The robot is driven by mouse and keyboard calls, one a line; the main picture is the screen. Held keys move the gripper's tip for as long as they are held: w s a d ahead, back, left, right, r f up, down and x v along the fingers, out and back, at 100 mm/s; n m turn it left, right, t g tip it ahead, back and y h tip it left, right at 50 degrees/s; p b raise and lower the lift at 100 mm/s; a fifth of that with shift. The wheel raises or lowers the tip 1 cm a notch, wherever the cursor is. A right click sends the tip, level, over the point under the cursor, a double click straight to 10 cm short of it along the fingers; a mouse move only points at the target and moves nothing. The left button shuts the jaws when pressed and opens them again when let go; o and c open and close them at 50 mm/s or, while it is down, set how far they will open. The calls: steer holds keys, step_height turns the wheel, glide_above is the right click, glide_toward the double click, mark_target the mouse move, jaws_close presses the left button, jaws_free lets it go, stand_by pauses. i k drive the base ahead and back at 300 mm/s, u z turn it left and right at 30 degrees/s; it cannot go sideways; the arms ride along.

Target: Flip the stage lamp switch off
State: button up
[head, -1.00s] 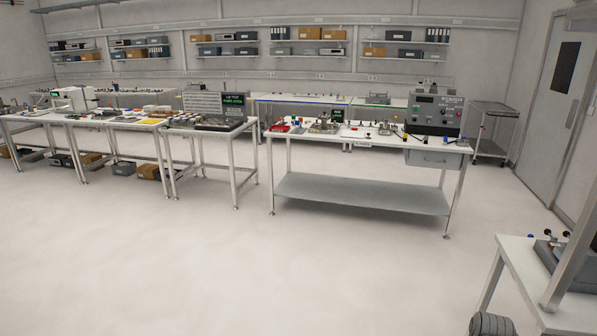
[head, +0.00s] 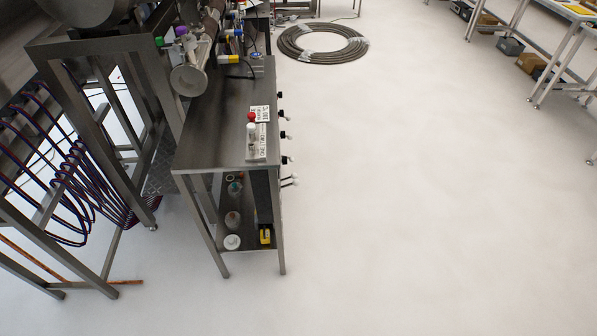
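No switch that I can identify as the stage lamp switch shows in the head view. Several small black knobs or plugs (head: 284,134) stick out along the right edge of a steel bench (head: 215,135); they are too small to tell what they are. My gripper is not in view.
A steel frame with looped red and blue hoses (head: 60,165) stands at the left. A coiled hose (head: 323,44) lies on the floor at the back. White tables (head: 560,60) stand at the upper right. The floor in the middle and right is clear.

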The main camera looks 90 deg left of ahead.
mark_target(294, 175)
steer(key=u, duration=3.15)
steer(key=i, duration=1)
steer(key=u, duration=0.05)
